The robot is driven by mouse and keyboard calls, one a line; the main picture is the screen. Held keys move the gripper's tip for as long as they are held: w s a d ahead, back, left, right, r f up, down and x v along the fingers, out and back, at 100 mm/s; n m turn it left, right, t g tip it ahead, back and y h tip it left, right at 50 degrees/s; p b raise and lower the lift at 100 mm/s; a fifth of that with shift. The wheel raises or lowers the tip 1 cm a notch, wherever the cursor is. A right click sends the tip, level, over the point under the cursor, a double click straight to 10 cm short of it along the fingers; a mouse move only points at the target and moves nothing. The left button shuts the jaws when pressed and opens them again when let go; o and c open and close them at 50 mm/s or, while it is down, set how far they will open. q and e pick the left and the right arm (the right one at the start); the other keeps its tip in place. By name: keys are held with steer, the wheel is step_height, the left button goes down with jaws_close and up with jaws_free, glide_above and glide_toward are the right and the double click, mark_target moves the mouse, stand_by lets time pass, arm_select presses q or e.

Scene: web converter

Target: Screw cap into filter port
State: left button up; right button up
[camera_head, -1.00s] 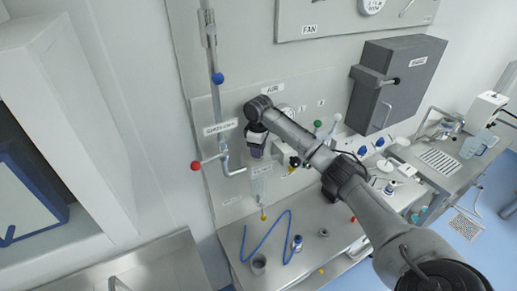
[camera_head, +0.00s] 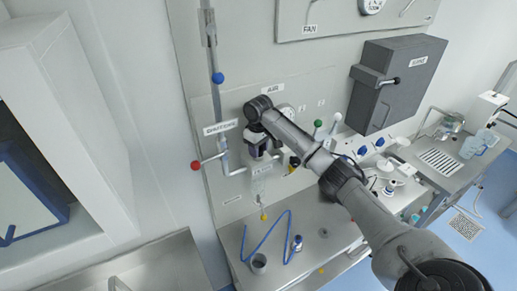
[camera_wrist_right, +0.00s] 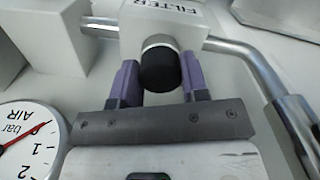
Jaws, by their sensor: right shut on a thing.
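The filter (camera_wrist_right: 135,22) is a white block marked FILTER with a metal pipe at each side, seen in the right wrist view. A black round cap (camera_wrist_right: 160,72) sits at the silver collar of its port, in line with it. How far it is threaded in cannot be told. My right gripper (camera_wrist_right: 160,82) has its purple fingers on either side of the cap and is shut on it. In the head view my right gripper (camera_head: 258,150) is at the wall panel, and the arm and hand largely hide the cap and filter. My left gripper is out of view.
An air gauge (camera_wrist_right: 30,140) lies close to the left of the hand. A red-knobbed valve (camera_head: 196,166) stands left of it. The bench below holds a blue hose (camera_head: 262,240), a grey cup (camera_head: 259,263) and a small bottle (camera_head: 297,243). A grey cabinet (camera_head: 395,80) is at right.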

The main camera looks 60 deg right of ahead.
steer(key=m, duration=0.4)
stand_by(0.4)
steer(key=o, duration=1)
steer(key=shift+a, duration=0.1)
steer(key=n, duration=0.3)
steer(key=shift+n, duration=0.4)
